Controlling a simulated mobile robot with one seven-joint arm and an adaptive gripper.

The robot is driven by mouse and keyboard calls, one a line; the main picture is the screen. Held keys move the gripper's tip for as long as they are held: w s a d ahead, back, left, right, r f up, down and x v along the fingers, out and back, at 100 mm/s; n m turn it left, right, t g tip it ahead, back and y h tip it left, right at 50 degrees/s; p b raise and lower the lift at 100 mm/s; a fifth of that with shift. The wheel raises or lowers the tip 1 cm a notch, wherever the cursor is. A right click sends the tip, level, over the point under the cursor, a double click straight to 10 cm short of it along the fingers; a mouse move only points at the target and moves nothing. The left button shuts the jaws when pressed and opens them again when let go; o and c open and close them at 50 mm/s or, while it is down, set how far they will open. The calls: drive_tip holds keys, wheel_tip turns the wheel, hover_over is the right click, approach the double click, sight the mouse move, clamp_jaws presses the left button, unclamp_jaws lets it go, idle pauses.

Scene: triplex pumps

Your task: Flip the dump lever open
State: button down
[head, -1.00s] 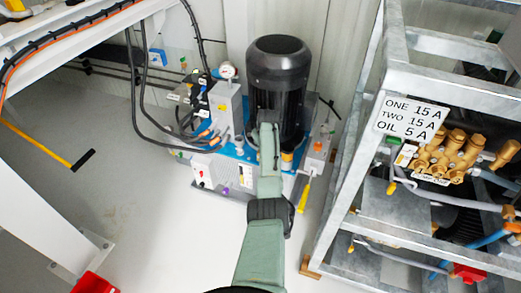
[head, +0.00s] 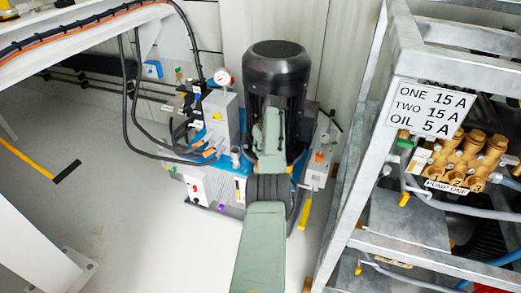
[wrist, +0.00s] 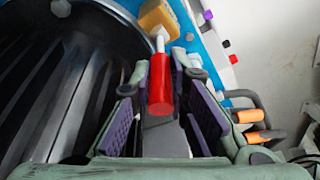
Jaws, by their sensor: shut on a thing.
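A lever with a red handle (wrist: 161,86) and a thin white stem shows in the wrist view. I take it for the dump lever. Its stem runs up to a yellow-brass block (wrist: 157,17) beside the large black ribbed motor. My gripper (wrist: 162,70) is shut on the red handle, with a purple-padded finger on each side of it. In the head view my arm reaches up in front of the black motor (head: 277,68), and my gripper and the red lever cannot be made out there.
A blue base plate (wrist: 209,55) carries the motor. Orange-tipped hose fittings (wrist: 255,126) lie right of my gripper. A metal frame with brass pumps (head: 462,158) stands at the right. A yellow handle (head: 304,213) hangs right of my arm. White floor is open at the left.

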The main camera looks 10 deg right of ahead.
drive_tip(key=c, duration=1.6)
unclamp_jaws()
drive_tip(key=shift+o, duration=0.2)
drive_tip(key=v, duration=1.2)
drive_tip(key=shift+f, duration=0.1)
